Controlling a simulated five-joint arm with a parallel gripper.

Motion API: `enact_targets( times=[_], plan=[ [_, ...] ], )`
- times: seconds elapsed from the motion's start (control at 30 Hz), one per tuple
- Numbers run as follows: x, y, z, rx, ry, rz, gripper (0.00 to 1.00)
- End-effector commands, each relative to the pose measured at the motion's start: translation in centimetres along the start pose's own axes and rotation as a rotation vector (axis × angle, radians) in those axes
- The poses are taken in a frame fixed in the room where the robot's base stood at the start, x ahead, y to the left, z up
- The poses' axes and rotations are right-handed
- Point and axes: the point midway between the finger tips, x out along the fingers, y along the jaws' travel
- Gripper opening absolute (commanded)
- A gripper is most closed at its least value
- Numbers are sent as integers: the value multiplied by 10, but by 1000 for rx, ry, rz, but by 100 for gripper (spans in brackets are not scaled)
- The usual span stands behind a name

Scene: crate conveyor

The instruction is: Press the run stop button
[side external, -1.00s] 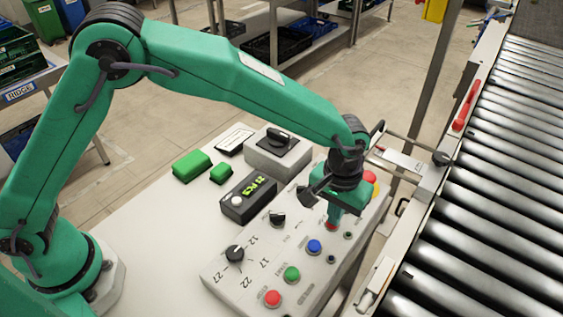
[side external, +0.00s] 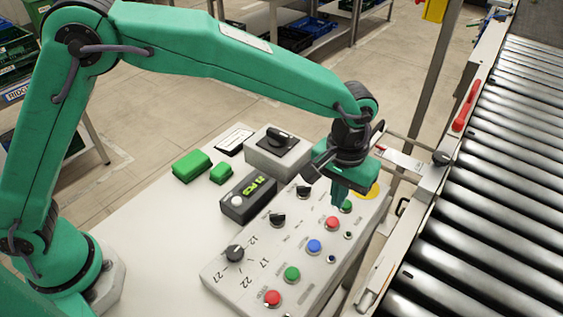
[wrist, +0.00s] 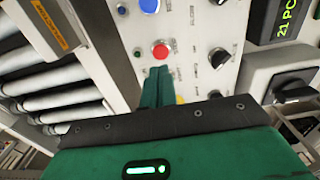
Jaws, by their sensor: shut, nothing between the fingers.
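A sloping light grey control panel (side external: 235,283) carries several coloured buttons. One red button (side external: 332,223) is on its right half, also in the wrist view (wrist: 160,51); another red button (side external: 272,298) is at its near left end. Their lettering is too small to tell which is marked run stop. In the wrist view the fingertips (wrist: 158,70) end just short of that red button. I cannot tell their height above the panel.
A blue button (side external: 314,246) and another green button (side external: 292,274) lie along the panel. A yellow disc (side external: 372,191) is partly behind my gripper. A counter box (side external: 248,199) and a grey switch box (side external: 277,152) stand behind the panel. The roller conveyor (side external: 490,190) runs along the right.

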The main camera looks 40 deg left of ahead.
Motion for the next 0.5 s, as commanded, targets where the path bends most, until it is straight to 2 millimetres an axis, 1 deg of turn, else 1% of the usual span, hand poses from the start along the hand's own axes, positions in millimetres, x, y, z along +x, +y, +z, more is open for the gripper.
enact_targets(
  times=[0.03, 0.2, 0.4, 0.5],
  plan=[
    [-11, 1, -1, 0, 4, 3, 0],
    [-40, 1, -2, 0, 6, 4, 0],
    [-66, 1, -2, 0, 4, 4, 0],
    [-73, 1, -2, 0, 4, 4, 0]
  ],
)
